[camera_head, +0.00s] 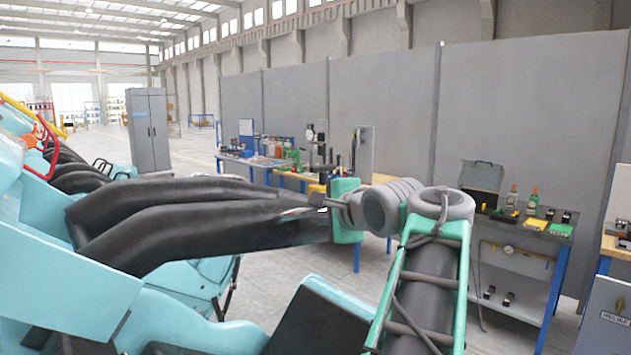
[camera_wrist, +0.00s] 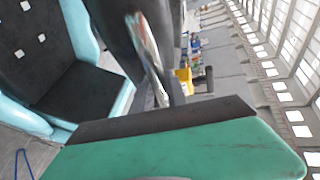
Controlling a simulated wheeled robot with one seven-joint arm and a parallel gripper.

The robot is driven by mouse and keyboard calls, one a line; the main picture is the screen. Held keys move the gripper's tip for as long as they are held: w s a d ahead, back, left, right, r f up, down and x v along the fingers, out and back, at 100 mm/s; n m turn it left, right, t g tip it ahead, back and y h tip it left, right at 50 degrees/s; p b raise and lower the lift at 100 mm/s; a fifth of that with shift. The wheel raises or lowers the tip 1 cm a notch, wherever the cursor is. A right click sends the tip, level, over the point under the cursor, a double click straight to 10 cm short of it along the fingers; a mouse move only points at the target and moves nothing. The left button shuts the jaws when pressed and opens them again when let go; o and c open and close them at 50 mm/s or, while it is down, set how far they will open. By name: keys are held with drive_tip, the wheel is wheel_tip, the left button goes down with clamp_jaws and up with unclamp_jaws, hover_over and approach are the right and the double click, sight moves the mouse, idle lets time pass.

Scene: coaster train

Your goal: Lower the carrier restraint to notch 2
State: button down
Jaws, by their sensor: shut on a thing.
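The carrier restraint (camera_head: 200,225) is a pair of thick black padded arms reaching right from a turquoise carrier seat (camera_head: 50,285). The arms lie roughly level, above the seats. My gripper (camera_head: 322,206), with green and grey parts, is at their right end and shut on the restraint. The exact grip is partly hidden by the gripper itself. In the wrist view a green finger with a black pad (camera_wrist: 185,145) fills the lower part. The dark restraint (camera_wrist: 112,35) and a blurred metallic part (camera_wrist: 148,55) show just beyond it. No notch marking is readable.
More turquoise seats stand at left, one with a red handle (camera_head: 46,150). A workbench with tools (camera_head: 345,170) is behind my gripper, and a dark tool bench (camera_head: 520,240) stands at right. A grey cabinet (camera_head: 149,130) is farther back. Open floor lies between.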

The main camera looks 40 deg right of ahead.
wheel_tip(320, 180, down, 11)
drive_tip(key=m+y, duration=0.1)
drive_tip(key=m, duration=0.1)
drive_tip(key=shift+a+y, duration=0.25)
drive_tip(key=shift+y, duration=0.05)
drive_tip(key=shift+r, duration=0.1)
drive_tip(key=c, duration=1.3)
unclamp_jaws()
drive_tip(key=shift+r, duration=0.1)
drive_tip(key=shift+s+r, duration=0.1)
drive_tip(key=v, duration=0.7)
drive_tip(key=shift+s+a+r+b, duration=0.15)
drive_tip(key=shift+s+r+b, duration=0.1)
drive_tip(key=shift+b, duration=0.15)
